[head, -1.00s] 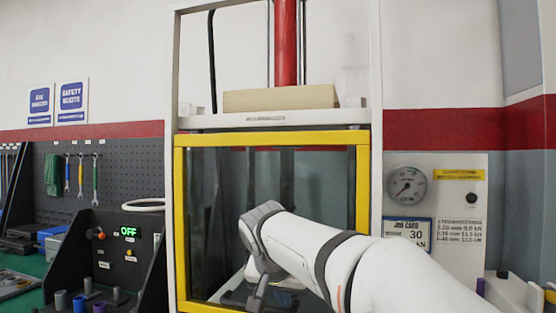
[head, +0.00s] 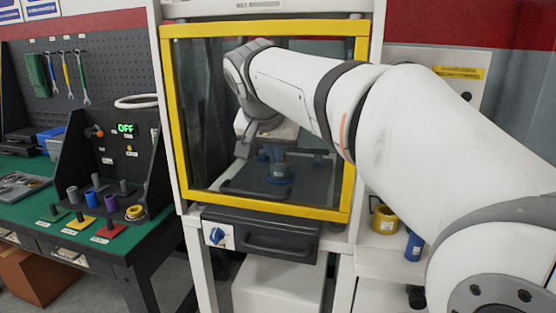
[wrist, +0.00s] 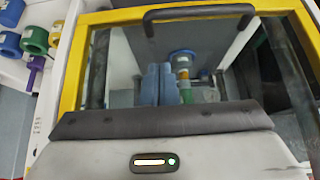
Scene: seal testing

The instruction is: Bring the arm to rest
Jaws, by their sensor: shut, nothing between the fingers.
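My arm (head: 295,85) reaches from the right across the front of a yellow-framed glass door (head: 180,120), its wrist bent downward. My gripper (head: 272,153) hangs below the wrist in front of the glass. In the wrist view, its blue-grey fingers (wrist: 158,85) are side by side, shut, with nothing seen held. Behind the glass is a blue round piece (head: 280,176), partly hidden by the gripper. It also shows in the wrist view beyond the fingers (wrist: 183,56). I cannot tell the gap between gripper and glass.
A dark drawer (head: 265,243) with a blue knob is below the door. At left, a green bench (head: 95,240) holds a black panel reading OFF (head: 125,128) and several coloured cylinders. At right, a yellow ring (head: 385,219) and a blue cylinder (head: 414,246) stand on a shelf.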

